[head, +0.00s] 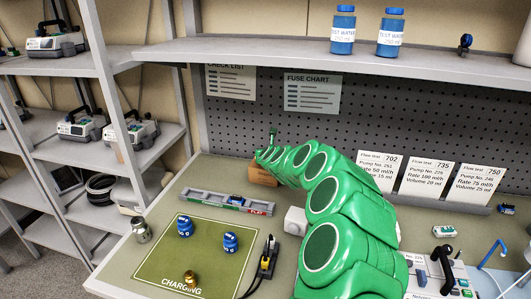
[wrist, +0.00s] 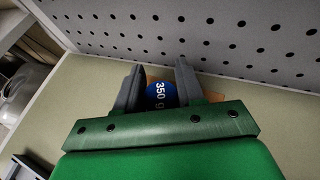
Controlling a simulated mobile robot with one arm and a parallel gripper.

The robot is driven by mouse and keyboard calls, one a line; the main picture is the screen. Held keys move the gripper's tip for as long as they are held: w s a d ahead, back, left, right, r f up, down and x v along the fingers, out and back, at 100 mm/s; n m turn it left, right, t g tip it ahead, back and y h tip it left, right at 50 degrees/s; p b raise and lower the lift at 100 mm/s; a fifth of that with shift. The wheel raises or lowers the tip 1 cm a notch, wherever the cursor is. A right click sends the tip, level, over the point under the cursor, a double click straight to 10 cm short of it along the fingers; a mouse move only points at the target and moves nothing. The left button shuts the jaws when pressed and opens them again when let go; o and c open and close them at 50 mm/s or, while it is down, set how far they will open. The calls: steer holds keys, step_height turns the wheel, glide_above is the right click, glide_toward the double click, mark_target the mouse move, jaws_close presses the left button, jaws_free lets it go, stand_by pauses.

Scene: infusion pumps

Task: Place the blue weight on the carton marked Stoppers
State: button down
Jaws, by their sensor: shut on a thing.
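My gripper (wrist: 160,76) is shut on a blue weight (wrist: 160,95), which shows "350 g" between the two dark fingers in the wrist view. A brown carton (wrist: 212,86) shows partly behind the right finger, near the pegboard. In the head view the carton (head: 260,174) stands at the back of the bench, and the end of my green arm reaches over it. Its marking cannot be read. The held weight is hidden in the head view, and I cannot tell whether it touches the carton.
Two other blue weights (head: 185,226) (head: 230,242) and a brass weight (head: 190,281) stand on the green charging mat (head: 160,252). A grey level-like bar (head: 226,201) lies behind it. A pegboard (head: 430,125) backs the bench, and a shelf with blue bottles (head: 343,32) hangs above.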

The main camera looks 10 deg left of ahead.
steer(key=c, duration=0.7)
jaws_free()
steer(key=shift+f, duration=0.1)
steer(key=shift+s+r, duration=0.1)
steer(key=shift+r, duration=0.1)
steer(key=shift+s+d+r, duration=0.2)
steer(key=shift+s+d, duration=0.1)
steer(key=shift+s, duration=0.1)
steer(key=shift+s+d+r, duration=0.15)
steer(key=shift+s+r, duration=0.05)
steer(key=shift+s, duration=0.45)
steer(key=v, duration=0.9)
steer(key=shift+r, duration=0.15)
steer(key=shift+s, duration=0.15)
